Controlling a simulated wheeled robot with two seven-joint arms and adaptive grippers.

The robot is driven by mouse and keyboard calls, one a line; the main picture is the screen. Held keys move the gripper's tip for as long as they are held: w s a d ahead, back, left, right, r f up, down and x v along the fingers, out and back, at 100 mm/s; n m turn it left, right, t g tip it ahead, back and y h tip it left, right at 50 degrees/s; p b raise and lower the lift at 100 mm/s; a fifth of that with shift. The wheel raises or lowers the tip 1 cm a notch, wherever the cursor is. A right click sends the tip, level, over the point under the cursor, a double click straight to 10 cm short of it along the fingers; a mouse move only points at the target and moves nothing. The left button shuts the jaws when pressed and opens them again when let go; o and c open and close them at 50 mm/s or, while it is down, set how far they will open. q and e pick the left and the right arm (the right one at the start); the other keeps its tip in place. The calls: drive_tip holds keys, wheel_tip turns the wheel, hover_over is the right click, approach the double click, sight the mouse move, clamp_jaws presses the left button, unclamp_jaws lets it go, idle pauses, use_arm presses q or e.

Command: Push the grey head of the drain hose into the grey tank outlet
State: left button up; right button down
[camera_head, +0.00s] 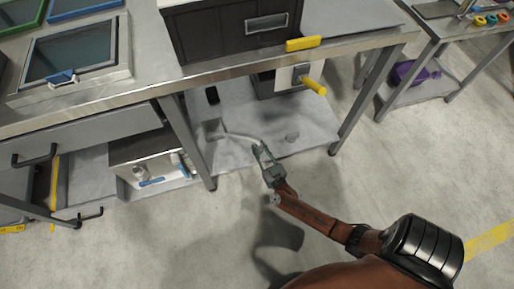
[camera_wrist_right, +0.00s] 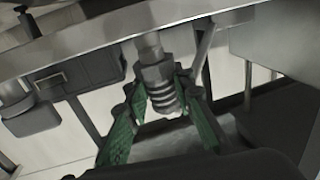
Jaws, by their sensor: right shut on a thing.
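My right gripper (camera_head: 262,149) reaches over the front of the lower shelf under the bench. A pale drain hose (camera_head: 236,137) runs across the shelf to it from the left. In the right wrist view, the green-padded fingers of my right gripper (camera_wrist_right: 162,112) are closed around the grey head (camera_wrist_right: 161,88) of the hose, which has a ribbed end. The head is too small to make out in the head view. I cannot pick out the grey tank outlet with certainty in either view. My left gripper is out of view.
The lower shelf (camera_head: 235,158) stands between metal legs, with the bench top (camera_head: 150,88) above it. A white panel with a yellow handle (camera_head: 314,86) hangs under the bench. The floor in front is clear.

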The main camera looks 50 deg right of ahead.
sight(261, 150)
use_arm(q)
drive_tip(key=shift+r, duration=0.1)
use_arm(e)
drive_tip(key=shift+r, duration=0.1)
drive_tip(key=shift+f, duration=0.3)
drive_tip(key=c, duration=1.7)
unclamp_jaws()
drive_tip(key=shift+o, duration=0.2)
drive_tip(key=p+v, duration=0.1)
drive_tip(key=v, duration=0.1)
drive_tip(key=p+v, duration=0.1)
drive_tip(key=v, duration=0.1)
drive_tip(key=p+v, duration=0.1)
drive_tip(key=v, duration=0.2)
drive_tip(key=shift+d+r, duration=0.1)
drive_tip(key=shift+r, duration=0.2)
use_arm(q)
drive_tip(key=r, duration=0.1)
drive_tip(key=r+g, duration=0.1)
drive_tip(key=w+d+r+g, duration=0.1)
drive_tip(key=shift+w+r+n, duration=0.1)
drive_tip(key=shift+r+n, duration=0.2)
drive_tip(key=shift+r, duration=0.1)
use_arm(e)
drive_tip(key=shift+s+f, duration=0.1)
drive_tip(key=shift+s, duration=0.3)
drive_tip(key=shift+a, duration=0.2)
